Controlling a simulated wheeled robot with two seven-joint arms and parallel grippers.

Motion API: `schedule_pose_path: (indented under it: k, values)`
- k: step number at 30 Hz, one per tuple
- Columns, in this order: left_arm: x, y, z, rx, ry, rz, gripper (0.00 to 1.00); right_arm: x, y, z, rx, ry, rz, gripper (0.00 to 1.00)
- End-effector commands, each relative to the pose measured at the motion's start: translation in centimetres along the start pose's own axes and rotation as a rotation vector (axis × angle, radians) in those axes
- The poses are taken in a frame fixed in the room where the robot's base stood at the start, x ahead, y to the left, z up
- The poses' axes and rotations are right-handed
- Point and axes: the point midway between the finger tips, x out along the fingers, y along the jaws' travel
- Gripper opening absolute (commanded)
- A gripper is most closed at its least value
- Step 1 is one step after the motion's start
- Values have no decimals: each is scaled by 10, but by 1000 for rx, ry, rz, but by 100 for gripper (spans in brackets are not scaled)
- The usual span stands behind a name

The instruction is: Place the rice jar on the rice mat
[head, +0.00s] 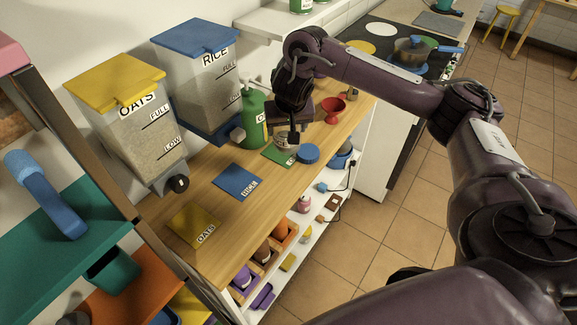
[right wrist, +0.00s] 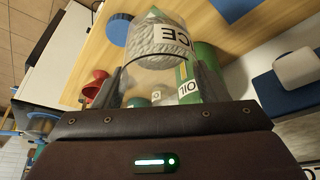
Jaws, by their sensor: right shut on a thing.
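The rice jar (right wrist: 160,42) is clear with pale contents and a label, of which "CE" shows in the right wrist view. My right gripper (right wrist: 160,88) is shut on it, one finger on each side. In the head view the jar (head: 282,144) is partly hidden under my right gripper (head: 292,136), over or on the green mat (head: 273,157); I cannot tell if it touches. The blue rice mat (head: 238,181), marked RICE, lies bare on the counter, nearer than the green mat. My left gripper is not in view.
A blue lid (head: 308,153) lies right of the jar. A green oil bottle (head: 254,118) stands close behind it, and a red funnel (head: 334,110) beyond. The rice dispenser (head: 199,85) and oats dispenser (head: 128,125) line the wall. The yellow oats mat (head: 190,226) is bare.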

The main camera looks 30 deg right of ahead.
Motion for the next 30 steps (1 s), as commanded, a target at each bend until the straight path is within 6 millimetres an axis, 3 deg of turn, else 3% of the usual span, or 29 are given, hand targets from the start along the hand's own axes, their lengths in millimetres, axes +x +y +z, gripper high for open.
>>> schedule_pose_path:
  k: [1,9,16,20,24,30]
  values:
    - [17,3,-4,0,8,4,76,22,-1,11,1,-6,-1,38]
    - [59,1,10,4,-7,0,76,80,-1,34,1,-2,-2,38]
    - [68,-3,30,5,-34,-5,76,96,0,40,0,2,-1,38]
    - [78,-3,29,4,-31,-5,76,113,0,48,0,-2,0,38]
    - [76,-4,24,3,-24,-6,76,127,0,53,0,-1,1,38]
    - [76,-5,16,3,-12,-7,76,135,0,56,0,2,-1,38]
